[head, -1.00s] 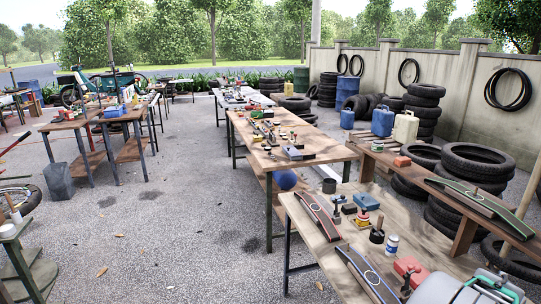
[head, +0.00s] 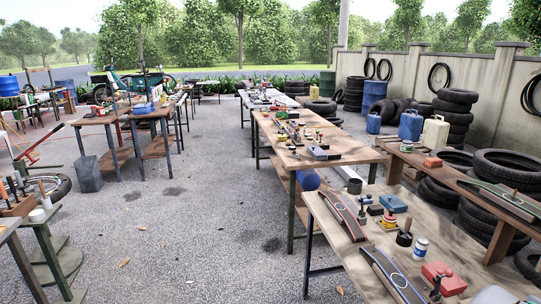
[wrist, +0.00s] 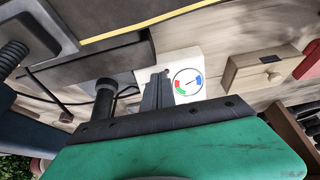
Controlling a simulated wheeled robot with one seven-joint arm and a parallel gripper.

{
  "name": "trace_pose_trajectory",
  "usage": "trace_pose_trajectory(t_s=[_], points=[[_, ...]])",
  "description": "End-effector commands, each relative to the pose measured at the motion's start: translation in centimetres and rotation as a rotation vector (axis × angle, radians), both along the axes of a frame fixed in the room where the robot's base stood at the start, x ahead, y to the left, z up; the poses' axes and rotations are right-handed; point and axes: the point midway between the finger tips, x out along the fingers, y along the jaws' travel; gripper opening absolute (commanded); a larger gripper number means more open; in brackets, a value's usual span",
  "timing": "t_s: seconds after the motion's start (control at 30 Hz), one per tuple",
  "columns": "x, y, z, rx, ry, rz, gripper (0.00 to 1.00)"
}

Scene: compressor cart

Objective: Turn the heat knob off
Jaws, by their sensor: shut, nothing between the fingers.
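In the wrist view, a white plate (wrist: 205,62) carries a round dial (wrist: 187,82) with red, green and blue marks and a dark pointer. A second coloured mark shows left of my gripper (wrist: 158,76), partly covered. My gripper's dark fingers are together and empty, with their tips over the white plate just left of the dial. I cannot tell whether they touch anything. I cannot make out for sure which part is the heat knob. My gripper is not visible in the head view.
In the wrist view, a scuffed green surface (wrist: 190,150) with a black bolted edge fills the bottom. A dark upright post (wrist: 104,97) stands left of the fingers, and a wooden box (wrist: 260,72) lies right. In the head view, a workbench (head: 345,235) holds tools; open gravel lies left.

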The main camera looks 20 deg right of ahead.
Motion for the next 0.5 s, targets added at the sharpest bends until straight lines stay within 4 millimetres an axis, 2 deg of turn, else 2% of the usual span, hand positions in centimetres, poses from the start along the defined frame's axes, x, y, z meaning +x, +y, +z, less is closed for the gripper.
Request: trace_pose_trajectory(t_s=[0.5], points=[[-0.19, -0.37, 0.36, -0.008, -0.001, 0.0, 0.0]])
